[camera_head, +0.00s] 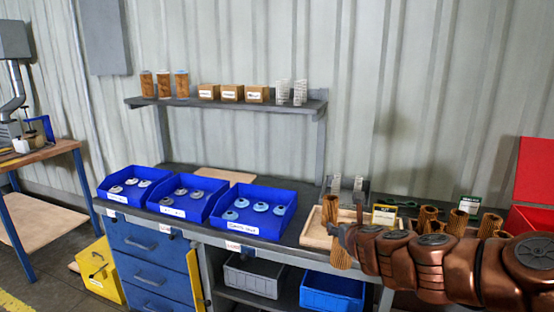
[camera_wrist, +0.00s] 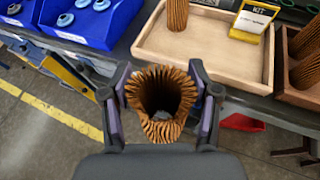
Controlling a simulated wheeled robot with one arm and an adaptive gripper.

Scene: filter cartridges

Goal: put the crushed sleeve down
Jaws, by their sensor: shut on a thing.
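My gripper (camera_head: 341,234) is shut on a brown pleated sleeve (camera_head: 341,257), held in front of the bench's front edge. In the wrist view my gripper (camera_wrist: 160,78) has its fingers on both sides of the sleeve (camera_wrist: 160,120), whose open top faces the camera. Its rim looks uneven, bent at the near side. The sleeve's lower end is hidden in the wrist view. The light wooden tray (camera_wrist: 213,68) lies on the bench just beyond the sleeve; it also shows in the head view (camera_head: 313,238). Another pleated sleeve (camera_wrist: 177,14) stands in the tray.
A yellow KIT card (camera_wrist: 253,20) stands in the tray. Blue bins (camera_head: 250,229) with small parts stand left of it. More pleated sleeves (camera_head: 427,217) stand to the right, near a red box (camera_head: 535,170). The tray's middle is bare. Open floor lies below the held sleeve.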

